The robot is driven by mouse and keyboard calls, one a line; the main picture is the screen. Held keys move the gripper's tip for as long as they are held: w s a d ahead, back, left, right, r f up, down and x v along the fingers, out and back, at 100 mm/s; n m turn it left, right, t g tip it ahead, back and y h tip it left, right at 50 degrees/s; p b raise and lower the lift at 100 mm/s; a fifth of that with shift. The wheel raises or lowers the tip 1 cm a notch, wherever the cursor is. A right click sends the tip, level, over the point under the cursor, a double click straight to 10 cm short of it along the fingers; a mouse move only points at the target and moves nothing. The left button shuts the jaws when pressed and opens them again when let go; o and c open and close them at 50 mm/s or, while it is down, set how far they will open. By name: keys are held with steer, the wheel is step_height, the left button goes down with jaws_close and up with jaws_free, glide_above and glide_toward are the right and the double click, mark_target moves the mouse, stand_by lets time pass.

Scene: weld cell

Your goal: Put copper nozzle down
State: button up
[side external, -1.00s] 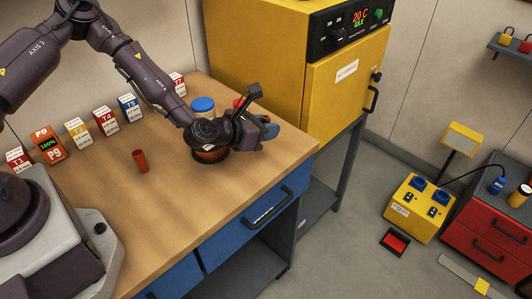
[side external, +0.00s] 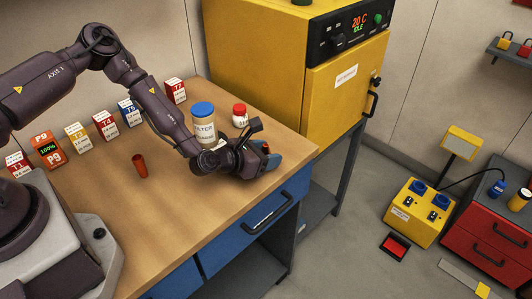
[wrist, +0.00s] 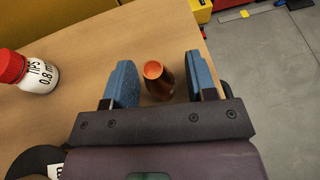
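The copper nozzle (wrist: 158,82) stands upright on the wooden table, between the two blue fingers of my gripper (wrist: 160,85) in the wrist view. There is a gap on both sides of it, so my gripper is open and apart from it. In the side view my gripper (side external: 267,153) is low over the table near its front right corner. Only a small orange spot of the nozzle (side external: 266,147) shows there, mostly hidden by the fingers.
A red-capped tips jar (side external: 240,115) and a blue-capped filter jar (side external: 203,122) stand behind my gripper. Several labelled boxes line the back. A yellow oven (side external: 260,60) is behind right.

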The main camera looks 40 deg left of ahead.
steer(key=shift+s+r, duration=0.1)
steer(key=v, duration=1.2)
steer(key=m, duration=0.1)
steer(key=m+g, duration=0.1)
steer(key=m, duration=0.1)
steer(key=shift+d+r+m+h, duration=0.1)
steer(key=shift+r+m+h, duration=0.2)
steer(key=shift+h, duration=0.1)
steer(key=m, duration=0.3)
steer(key=shift+r+g+h, duration=0.3)
steer(key=shift+g, duration=0.1)
steer(key=s+a+r+m+g+y, duration=0.2)
steer(key=a+r+m+g, duration=0.1)
steer(key=r+m, duration=0.55)
steer(key=s+a+r+m+g+y, duration=0.2)
steer(key=r+m, duration=0.5)
steer(key=m, duration=0.3)
steer(key=s+r+m+g, duration=0.1)
steer(key=s+r+m, duration=0.8)
steer(key=s+r, duration=0.4)
steer(key=shift+s+d, duration=0.15)
steer(key=shift+s, duration=0.55)
steer(key=shift+r, duration=0.15)
